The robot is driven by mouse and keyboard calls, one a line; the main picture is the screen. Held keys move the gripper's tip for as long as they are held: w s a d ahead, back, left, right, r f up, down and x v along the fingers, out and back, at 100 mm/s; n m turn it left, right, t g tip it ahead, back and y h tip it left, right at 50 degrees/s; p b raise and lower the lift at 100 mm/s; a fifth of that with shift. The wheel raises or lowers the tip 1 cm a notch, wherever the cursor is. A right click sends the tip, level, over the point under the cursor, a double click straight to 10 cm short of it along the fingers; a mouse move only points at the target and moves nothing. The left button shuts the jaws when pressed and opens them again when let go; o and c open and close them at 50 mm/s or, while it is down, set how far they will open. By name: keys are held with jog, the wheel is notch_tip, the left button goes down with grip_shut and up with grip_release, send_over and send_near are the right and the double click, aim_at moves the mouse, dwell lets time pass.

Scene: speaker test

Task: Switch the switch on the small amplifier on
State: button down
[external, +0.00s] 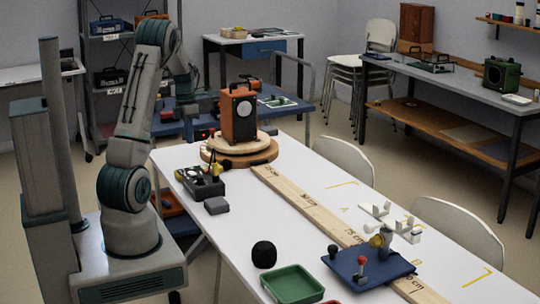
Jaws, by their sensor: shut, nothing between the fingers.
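A dark, low box (204,186) with small knobs or fittings on top sits at the near left edge of the white table; it looks like the small amplifier. Small yellow, black and red parts stand on it. Its switch is too small to make out. My arm rises at the left and bends over at the top. My gripper (188,96) hangs at its end, above and left of the box and apart from it. It looks shut and empty; its fingertips are hard to see against the blue surface behind.
An orange speaker (239,115) stands on a round wooden turntable (228,157) behind the box. A small grey block (216,205) lies in front.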

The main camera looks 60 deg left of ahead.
aim_at(192, 172)
jog(key=f, duration=0.3)
jog(key=d+f, duration=0.1)
jog(key=f, duration=0.6)
jog(key=shift+d, duration=0.15)
jog(key=shift+d+f+y+b, duration=0.25)
jog(key=shift+f+y+b, duration=0.1)
jog(key=shift+y+b, duration=0.1)
jog(key=shift+r, duration=0.1)
jog(key=shift+s, duration=0.1)
jog(key=shift+a+p, duration=0.35)
jog(key=shift+a, duration=0.55)
